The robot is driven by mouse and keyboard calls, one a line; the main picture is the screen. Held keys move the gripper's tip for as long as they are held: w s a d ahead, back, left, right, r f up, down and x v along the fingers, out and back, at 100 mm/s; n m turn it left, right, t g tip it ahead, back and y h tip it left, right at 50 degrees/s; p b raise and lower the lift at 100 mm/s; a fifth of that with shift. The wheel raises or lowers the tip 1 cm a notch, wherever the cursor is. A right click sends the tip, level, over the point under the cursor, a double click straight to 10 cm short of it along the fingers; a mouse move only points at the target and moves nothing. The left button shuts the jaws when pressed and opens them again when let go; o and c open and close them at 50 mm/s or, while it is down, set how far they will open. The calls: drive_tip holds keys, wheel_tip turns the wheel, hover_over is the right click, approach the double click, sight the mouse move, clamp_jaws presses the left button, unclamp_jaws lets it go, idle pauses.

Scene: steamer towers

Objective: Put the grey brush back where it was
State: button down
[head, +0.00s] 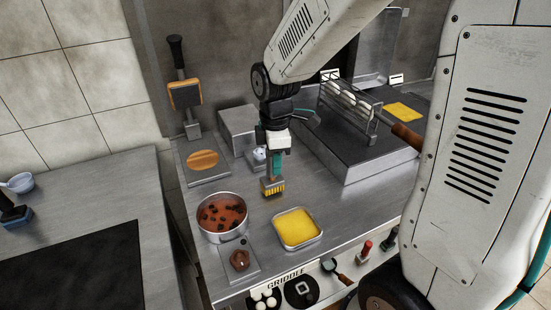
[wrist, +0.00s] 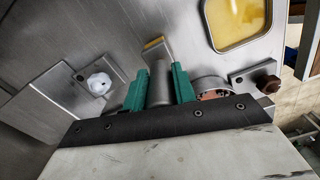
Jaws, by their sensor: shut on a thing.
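My gripper (head: 276,168) has green fingers and is shut on the grey brush (head: 272,187), which hangs upright with its yellow bristles down. The brush is held above the steel counter, between the round pot and the griddle block. In the wrist view, the brush's grey handle (wrist: 160,82) lies between the two green fingers, and a yellow bristle edge shows beyond it. A yellow-filled tray (head: 297,243) is in front and to the right of the brush. The frames do not show where the brush stood before.
A pot of red stew (head: 221,234) stands left of the brush. A plate with a brown knob (head: 239,260) lies in front. Behind are a plate with an orange oval (head: 203,160), an upright orange-headed tool (head: 185,94) and a white knob (head: 259,154). The griddle block (head: 365,160) limits room at right.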

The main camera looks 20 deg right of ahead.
drive_tip(key=shift+f, duration=0.5)
drive_tip(key=c, duration=1.1)
unclamp_jaws()
drive_tip(key=shift+o, duration=0.2)
wheel_tip(320, 180, up, 8)
drive_tip(key=shift+f, duration=0.1)
drive_tip(key=shift+r, duration=2.25)
